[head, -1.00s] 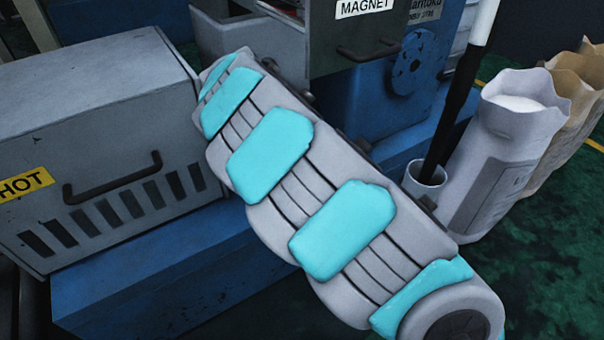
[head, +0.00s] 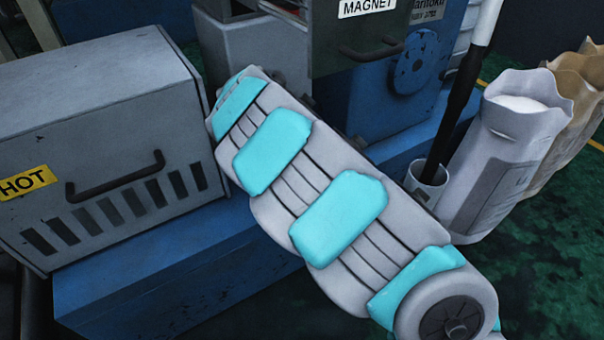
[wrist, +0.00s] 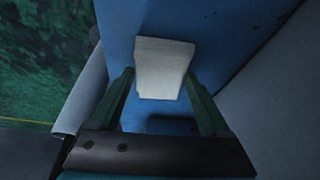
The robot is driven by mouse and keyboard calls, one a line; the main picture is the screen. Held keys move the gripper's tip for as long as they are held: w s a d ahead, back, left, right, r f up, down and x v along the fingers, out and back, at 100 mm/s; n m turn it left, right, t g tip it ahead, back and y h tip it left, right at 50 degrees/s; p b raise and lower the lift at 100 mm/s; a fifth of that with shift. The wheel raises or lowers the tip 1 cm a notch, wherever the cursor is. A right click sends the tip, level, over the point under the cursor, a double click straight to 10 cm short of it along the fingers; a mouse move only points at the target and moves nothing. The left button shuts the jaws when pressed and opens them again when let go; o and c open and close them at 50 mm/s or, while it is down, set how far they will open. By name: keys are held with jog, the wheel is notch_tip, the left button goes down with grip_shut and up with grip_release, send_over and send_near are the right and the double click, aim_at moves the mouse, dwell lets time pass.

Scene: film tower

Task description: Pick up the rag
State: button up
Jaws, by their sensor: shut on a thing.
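The rag (wrist: 165,66) shows in the wrist view as a pale, off-white folded piece between my fingertips, above a blue surface (wrist: 225,35). My gripper (wrist: 160,78) is shut on the rag, with one dark green finger on each side of it. I cannot tell whether the rag still touches the blue surface. In the head view my arm hides both the gripper and the rag.
A grey box marked HOT (head: 110,150) stands left of my arm on a blue base (head: 180,270). A drawer marked MAGNET (head: 365,40) is behind. A white cup (head: 426,186) with a dark rod and paper sacks (head: 505,150) stand at the right.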

jog(key=c, duration=0.5)
jog(key=shift+o, duration=0.2)
jog(key=shift+r, duration=1.7)
jog(key=s+d+r, duration=0.1)
jog(key=s+d, duration=0.7)
jog(key=s, duration=0.5)
jog(key=shift+s+d+r+b, duration=0.25)
jog(key=shift+s+b, duration=0.05)
